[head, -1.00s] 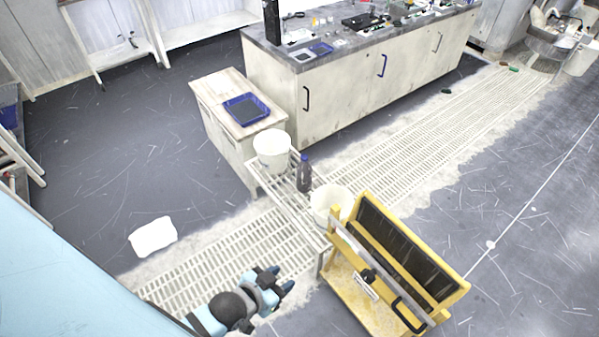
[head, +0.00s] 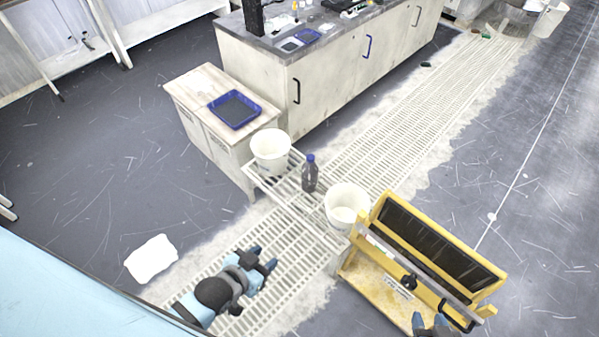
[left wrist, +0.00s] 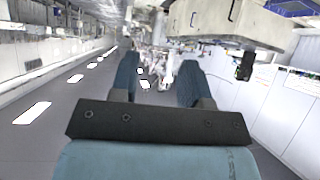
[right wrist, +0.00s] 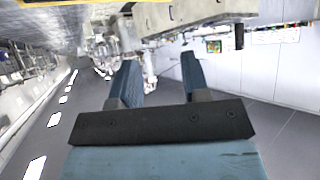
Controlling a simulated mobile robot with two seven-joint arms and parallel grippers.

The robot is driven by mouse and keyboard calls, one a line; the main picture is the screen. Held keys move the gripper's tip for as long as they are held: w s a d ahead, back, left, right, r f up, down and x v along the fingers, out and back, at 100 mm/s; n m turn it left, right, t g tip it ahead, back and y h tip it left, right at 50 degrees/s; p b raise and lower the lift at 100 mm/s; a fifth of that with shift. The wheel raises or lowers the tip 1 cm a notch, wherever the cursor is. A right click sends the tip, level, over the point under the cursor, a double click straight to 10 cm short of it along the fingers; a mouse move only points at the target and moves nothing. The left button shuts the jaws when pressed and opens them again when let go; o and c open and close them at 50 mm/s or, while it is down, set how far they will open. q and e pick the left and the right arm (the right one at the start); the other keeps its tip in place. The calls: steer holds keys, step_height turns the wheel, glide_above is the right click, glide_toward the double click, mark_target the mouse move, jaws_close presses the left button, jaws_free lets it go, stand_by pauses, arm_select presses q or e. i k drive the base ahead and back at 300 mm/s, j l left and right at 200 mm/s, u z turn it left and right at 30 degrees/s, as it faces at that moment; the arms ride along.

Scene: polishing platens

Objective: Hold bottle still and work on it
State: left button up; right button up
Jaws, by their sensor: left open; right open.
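A dark bottle with a blue cap (head: 310,174) stands upright on a low white slatted rack (head: 282,191), between two white buckets. My left gripper (head: 262,257) is open and empty, to the lower left of the rack and apart from the bottle. Its two blue-grey fingers show spread in the left wrist view (left wrist: 160,80). My right gripper (head: 430,322) shows only its fingertips at the bottom edge, in front of the yellow cart. It is open and empty in the right wrist view (right wrist: 158,80). Neither wrist view shows the bottle.
One white bucket (head: 271,152) stands behind the bottle and another (head: 346,205) in front. A yellow cart (head: 378,284) stands right of the rack. A wooden cabinet (head: 190,92) holds a blue tray (head: 235,109). A white piece (head: 151,259) lies on the floor left. A long bench (head: 330,82) stands behind.

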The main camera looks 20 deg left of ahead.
mark_target(309, 175)
steer(key=i+j, duration=0.1)
steer(key=j, duration=0.55)
steer(key=i+j, duration=0.1)
steer(key=j, duration=1.15)
steer(key=i, duration=0.05)
